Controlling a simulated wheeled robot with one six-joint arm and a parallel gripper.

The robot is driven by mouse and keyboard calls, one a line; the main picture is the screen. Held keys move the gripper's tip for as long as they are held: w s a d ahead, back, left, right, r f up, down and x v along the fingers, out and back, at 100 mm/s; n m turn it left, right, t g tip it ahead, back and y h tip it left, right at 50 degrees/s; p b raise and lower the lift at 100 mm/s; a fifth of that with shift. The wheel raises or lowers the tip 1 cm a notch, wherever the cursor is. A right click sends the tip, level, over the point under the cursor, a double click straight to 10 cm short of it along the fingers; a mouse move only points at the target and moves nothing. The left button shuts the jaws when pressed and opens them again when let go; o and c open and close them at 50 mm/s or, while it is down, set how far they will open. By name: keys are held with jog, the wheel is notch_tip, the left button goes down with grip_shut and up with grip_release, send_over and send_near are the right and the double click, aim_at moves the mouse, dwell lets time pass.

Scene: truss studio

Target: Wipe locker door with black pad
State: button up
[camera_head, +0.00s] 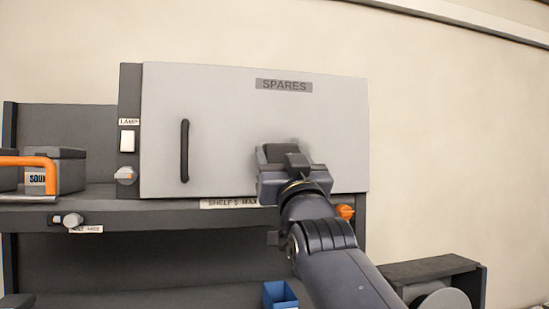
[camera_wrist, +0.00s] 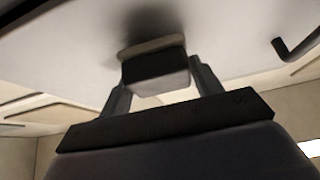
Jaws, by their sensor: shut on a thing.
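The locker door (camera_head: 230,120) is a light grey panel with a SPARES label (camera_head: 284,86) near its top and a dark vertical handle (camera_head: 185,150) on its left. My gripper (camera_head: 283,158) is in front of the lower right part of the door. It is shut on the black pad (camera_head: 275,152), which is mostly hidden behind the jaws in the head view. In the wrist view the black pad (camera_wrist: 155,66) sits between the two fingers, with a paler layer facing the door (camera_wrist: 225,25). The pad looks against or very close to the door; contact is hard to tell.
A shelf (camera_head: 150,207) with knobs and labels runs below the locker. A dark box with an orange handle (camera_head: 52,165) stands at the left. A white lamp switch (camera_head: 127,141) is beside the door. A blue bin (camera_head: 280,295) sits below. The wall at right is bare.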

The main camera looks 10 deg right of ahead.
jog(key=shift+w, duration=0.8)
